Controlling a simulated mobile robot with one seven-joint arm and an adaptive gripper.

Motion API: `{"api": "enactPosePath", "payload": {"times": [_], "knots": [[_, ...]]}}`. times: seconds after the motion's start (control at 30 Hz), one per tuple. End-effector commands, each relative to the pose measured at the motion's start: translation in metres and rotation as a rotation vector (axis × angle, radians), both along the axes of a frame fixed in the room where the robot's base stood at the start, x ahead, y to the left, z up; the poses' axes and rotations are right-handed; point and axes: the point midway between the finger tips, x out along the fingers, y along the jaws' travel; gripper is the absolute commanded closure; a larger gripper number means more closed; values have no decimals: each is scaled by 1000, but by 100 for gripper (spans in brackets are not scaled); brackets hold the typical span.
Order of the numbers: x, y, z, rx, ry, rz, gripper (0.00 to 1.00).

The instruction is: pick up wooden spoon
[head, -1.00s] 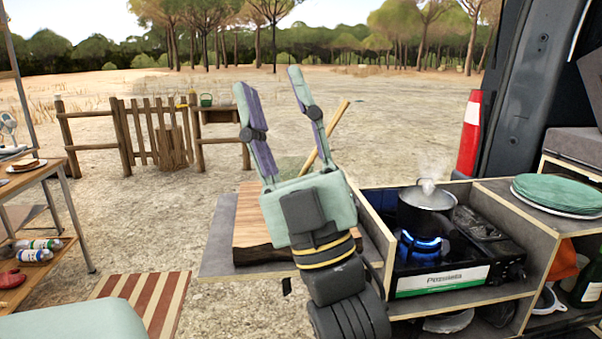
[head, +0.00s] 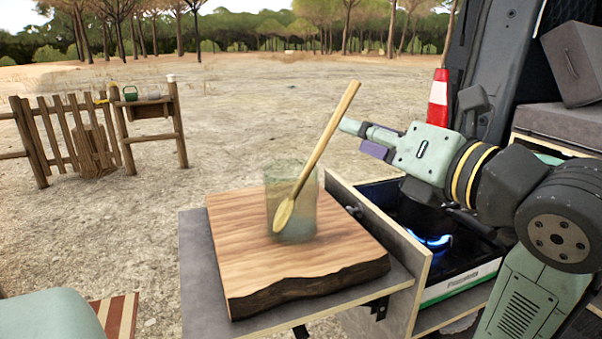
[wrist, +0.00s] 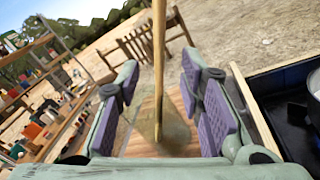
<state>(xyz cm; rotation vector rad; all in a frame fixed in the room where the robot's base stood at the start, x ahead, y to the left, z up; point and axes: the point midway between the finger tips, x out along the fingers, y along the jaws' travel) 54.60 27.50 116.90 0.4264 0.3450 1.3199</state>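The wooden spoon (head: 318,158) leans inside a glass jar (head: 303,212), bowl end down, with its handle sticking up and to the right. The jar stands on a thick wooden board (head: 265,272). My gripper (head: 352,137) is to the right of the spoon handle in the head view, pointing left. In the wrist view, the spoon handle (wrist: 158,58) shows between the two spread purple-padded fingers (wrist: 160,100), with the jar (wrist: 165,132) beyond. The fingers are apart, and neither visibly touches the handle.
A camp stove with a lit blue flame (head: 435,241) and a dark pot stands right of the board, behind a wooden partition (head: 385,225), under my arm. A red and white cone (head: 438,98) is behind. Open ground lies left of the board.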

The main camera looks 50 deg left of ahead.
Motion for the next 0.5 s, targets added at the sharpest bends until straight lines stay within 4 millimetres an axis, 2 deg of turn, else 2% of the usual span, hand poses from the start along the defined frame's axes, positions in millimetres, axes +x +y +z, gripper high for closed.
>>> {"api": "enactPosePath", "payload": {"times": [0.1,0.27,0.5], "knots": [[3,16,2,0,2,3,66],[6,27,2,2,3,2,66],[14,61,4,2,7,3,66]]}}
